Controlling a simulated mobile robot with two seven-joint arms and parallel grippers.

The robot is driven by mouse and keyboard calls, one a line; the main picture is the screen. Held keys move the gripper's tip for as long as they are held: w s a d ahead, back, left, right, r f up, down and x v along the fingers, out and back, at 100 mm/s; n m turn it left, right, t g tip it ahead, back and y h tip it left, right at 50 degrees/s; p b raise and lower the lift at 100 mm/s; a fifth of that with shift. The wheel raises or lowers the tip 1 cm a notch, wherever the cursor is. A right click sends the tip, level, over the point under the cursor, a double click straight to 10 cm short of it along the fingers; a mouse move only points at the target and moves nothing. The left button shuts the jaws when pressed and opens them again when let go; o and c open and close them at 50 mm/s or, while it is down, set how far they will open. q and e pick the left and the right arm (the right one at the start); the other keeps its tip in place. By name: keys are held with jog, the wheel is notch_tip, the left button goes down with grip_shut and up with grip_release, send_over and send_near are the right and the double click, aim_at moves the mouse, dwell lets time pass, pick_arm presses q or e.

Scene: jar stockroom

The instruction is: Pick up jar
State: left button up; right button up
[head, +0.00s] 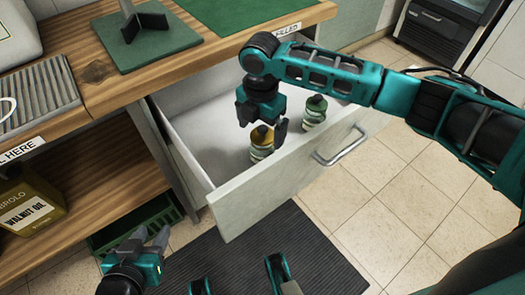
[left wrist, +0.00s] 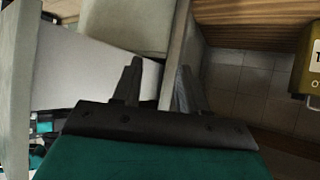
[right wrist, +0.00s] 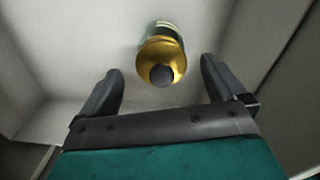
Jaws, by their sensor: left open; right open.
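A jar with a yellow lid (head: 262,137) stands in the open drawer (head: 285,172). In the right wrist view the yellow-lidded jar (right wrist: 165,50) has a dark round knob and lies ahead, between and beyond the fingertips. My right gripper (head: 262,122) is open and empty, just above this jar, hiding part of it.
The drawer's front panel and handle (head: 340,147) stick out over the dark floor mat (head: 270,250). A wooden counter (head: 100,75) is at left, with a green stand (head: 150,40). A walnut oil can (head: 30,205) and green crate (head: 150,215) sit below.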

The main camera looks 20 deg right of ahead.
aim_at(263, 148)
jog(key=shift+d+f+b, duration=0.15)
jog(key=shift+f+b, duration=1.1)
jog(key=shift+f, duration=1.55)
jog(key=shift+r, duration=0.1)
jog(key=c, duration=1.2)
